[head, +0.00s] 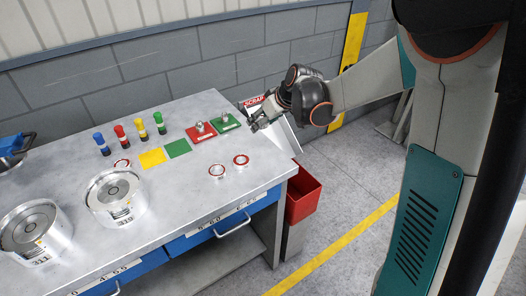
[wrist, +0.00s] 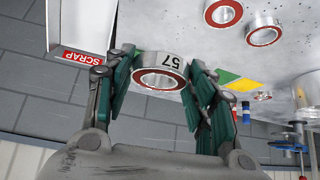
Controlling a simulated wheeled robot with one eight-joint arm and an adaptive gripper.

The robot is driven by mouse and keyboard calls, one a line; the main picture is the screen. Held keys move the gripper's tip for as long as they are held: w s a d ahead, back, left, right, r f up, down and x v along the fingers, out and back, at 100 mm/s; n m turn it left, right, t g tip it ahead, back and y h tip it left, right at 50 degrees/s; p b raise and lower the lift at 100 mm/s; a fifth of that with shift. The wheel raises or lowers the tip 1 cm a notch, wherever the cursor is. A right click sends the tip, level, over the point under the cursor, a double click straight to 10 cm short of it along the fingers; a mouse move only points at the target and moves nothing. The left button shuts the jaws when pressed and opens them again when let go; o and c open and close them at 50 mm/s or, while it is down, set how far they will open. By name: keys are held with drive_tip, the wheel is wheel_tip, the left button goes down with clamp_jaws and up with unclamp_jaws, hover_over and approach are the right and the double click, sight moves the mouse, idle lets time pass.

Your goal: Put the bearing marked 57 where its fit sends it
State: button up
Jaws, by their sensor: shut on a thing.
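My gripper (wrist: 161,82) is shut on the bearing marked 57 (wrist: 160,60), a silver ring with a red inner ring, held between its green fingers. In the head view my gripper (head: 262,119) is at the bench's far right corner, close to the green plate (head: 224,122) with a metal peg. The held bearing is too small to make out there. A red plate (head: 201,133) with a similar peg lies to the left. The SCRAP sign (head: 253,102) stands just behind the gripper; it also shows left of the fingers in the wrist view (wrist: 83,57).
Loose bearings (head: 241,160) and (head: 217,170) lie on the bench (head: 195,195); another (head: 122,164) is farther left. A red bin (head: 303,195) is at right.

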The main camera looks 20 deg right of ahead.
sight(259, 153)
wheel_tip(259, 153, down, 12)
drive_tip(key=b, duration=0.3)
drive_tip(key=shift+r, duration=0.1)
drive_tip(key=shift+b, duration=0.3)
drive_tip(key=shift+s+f+b, duration=0.35)
drive_tip(key=shift+f+b, duration=0.2)
drive_tip(key=shift+f, duration=0.05)
drive_tip(key=o, duration=1)
drive_tip(key=shift+c, duration=0.2)
drive_tip(key=shift+o, duration=0.5)
drive_tip(key=shift+w+f, duration=0.2)
drive_tip(key=shift+r, duration=0.1)
